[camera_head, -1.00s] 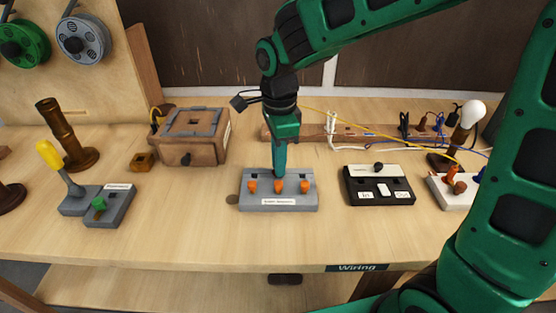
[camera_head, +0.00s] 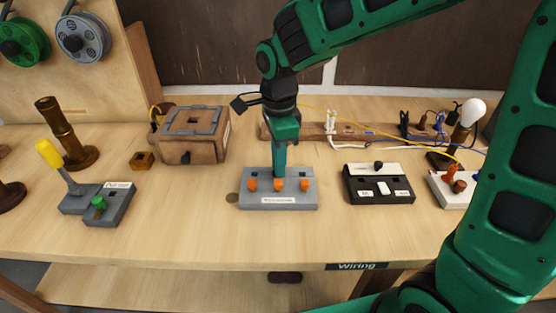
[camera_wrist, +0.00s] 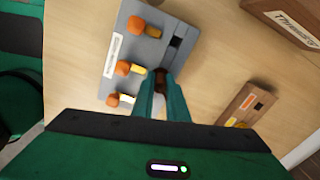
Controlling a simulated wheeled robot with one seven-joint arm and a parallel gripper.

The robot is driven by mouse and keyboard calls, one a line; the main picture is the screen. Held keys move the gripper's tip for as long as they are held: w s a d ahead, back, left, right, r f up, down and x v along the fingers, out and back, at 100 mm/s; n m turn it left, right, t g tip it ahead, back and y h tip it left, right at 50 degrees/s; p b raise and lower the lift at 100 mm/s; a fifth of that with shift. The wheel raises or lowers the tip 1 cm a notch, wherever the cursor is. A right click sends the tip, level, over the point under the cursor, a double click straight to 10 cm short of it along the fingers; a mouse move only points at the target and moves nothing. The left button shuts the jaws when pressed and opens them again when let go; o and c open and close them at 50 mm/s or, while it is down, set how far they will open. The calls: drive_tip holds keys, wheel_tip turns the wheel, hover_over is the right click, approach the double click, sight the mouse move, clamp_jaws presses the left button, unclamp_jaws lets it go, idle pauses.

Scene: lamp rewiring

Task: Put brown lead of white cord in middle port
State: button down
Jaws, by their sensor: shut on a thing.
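A grey block (camera_head: 252,204) with three orange knobs stands at the middle of the bench. In the wrist view the block (camera_wrist: 150,50) lies ahead and left of the fingers. My gripper (camera_head: 279,175) points straight down at the block's rear middle, behind the middle orange knob (camera_head: 278,185). In the wrist view my gripper (camera_wrist: 160,78) is closed around a small brown piece, seemingly the brown lead (camera_wrist: 160,82), at the block's edge. Something white (camera_wrist: 158,105) shows between the fingers. The middle port is hidden by the fingertips, so I cannot tell whether the lead is inside it.
A black-and-white switch box (camera_head: 379,190) stands right of the block. A wooden box (camera_head: 190,150) is at back left. A wooden rail (camera_head: 350,133) with cords and a lamp bulb (camera_head: 473,112) are behind right. The bench front (camera_head: 220,240) is clear.

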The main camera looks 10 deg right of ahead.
drive_tip(key=shift+f, duration=0.1)
drive_tip(key=c, duration=1.7)
unclamp_jaws()
drive_tip(key=shift+o, duration=0.2)
drive_tip(key=r, duration=1)
drive_tip(key=shift+w+r, duration=0.2)
drive_tip(key=shift+r, duration=0.05)
drive_tip(key=s+d+f+n, duration=0.1)
drive_tip(key=s+d+n, duration=0.25)
drive_tip(key=d, duration=0.65)
drive_tip(key=s+d+f+n, duration=0.15)
drive_tip(key=s+d, duration=0.35)
drive_tip(key=d, duration=0.6)
drive_tip(key=s+d+f+n, duration=0.1)
drive_tip(key=s+d+n, duration=0.1)
drive_tip(key=s+d, duration=0.1)
drive_tip(key=s+d+f+n, duration=0.2)
drive_tip(key=s+d, duration=0.1)
drive_tip(key=s, duration=0.3)
drive_tip(key=s+d+f+n, duration=0.1)
drive_tip(key=s+d+f, duration=0.1)
drive_tip(key=s+d, duration=0.1)
drive_tip(key=shift+s+d+n, duration=0.1)
drive_tip(key=shift+s+n, duration=0.3)
drive_tip(key=shift+s, duration=0.5)
